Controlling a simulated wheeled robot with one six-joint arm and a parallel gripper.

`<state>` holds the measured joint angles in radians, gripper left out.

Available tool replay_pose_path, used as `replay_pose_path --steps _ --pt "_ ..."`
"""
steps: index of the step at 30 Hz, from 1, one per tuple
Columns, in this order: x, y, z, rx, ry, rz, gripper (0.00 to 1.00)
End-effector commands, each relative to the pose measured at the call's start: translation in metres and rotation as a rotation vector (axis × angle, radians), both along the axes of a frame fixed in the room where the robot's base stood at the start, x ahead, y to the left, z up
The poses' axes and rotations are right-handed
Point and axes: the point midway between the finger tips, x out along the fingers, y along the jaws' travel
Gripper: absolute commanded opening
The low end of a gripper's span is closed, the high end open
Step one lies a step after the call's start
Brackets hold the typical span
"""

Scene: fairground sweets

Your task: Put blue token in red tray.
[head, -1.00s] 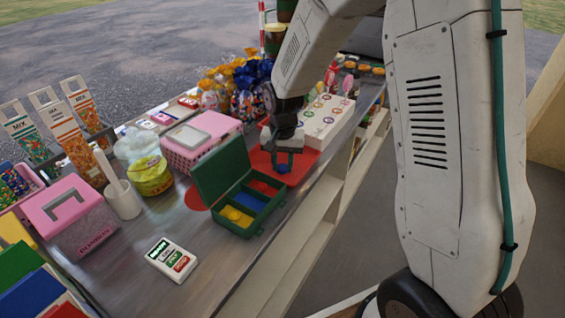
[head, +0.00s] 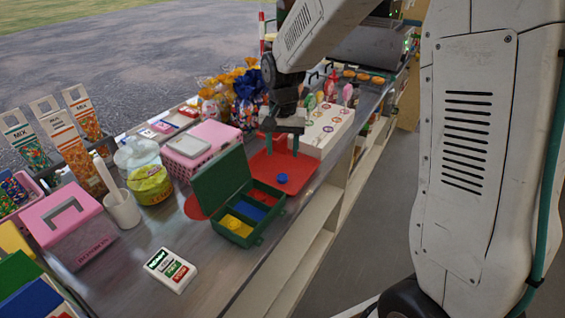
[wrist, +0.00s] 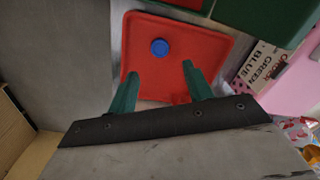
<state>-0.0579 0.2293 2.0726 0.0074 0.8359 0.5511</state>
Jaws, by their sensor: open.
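The blue token (head: 283,178) lies flat in the red tray (head: 308,170), towards the edge near the green box. In the wrist view the blue token (wrist: 159,47) sits inside the rim of the red tray (wrist: 205,47), ahead of the fingertips. My gripper (head: 283,150) is over the tray, its fingers apart with nothing between them. In the wrist view my gripper (wrist: 160,68) shows two green fingers spread wide, clear of the token.
A green box (head: 262,232) with its lid up stands beside the tray, with yellow, blue and red pieces in its compartments. A white box (head: 328,122) stands behind the tray. A pink basket (head: 212,143) and a white label card (head: 170,270) are on the counter.

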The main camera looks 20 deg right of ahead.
Motion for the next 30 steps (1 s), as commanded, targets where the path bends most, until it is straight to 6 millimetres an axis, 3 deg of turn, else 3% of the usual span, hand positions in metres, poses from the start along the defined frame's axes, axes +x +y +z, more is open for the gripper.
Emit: replay_pose_path --steps 4,12,16,20,24,30 --pt "0.000 0.000 0.022 0.000 -0.002 0.000 0.51" --pt "-0.002 -0.001 0.034 0.000 0.000 0.002 0.51" --pt "-0.019 -0.003 0.051 0.000 -0.011 0.030 0.51" --pt "-0.062 -0.010 0.085 -0.002 -0.034 0.101 0.51" --pt "-0.124 -0.017 0.117 -0.008 -0.056 0.200 0.51" --pt "-0.212 -0.025 0.138 -0.020 -0.085 0.340 0.51"
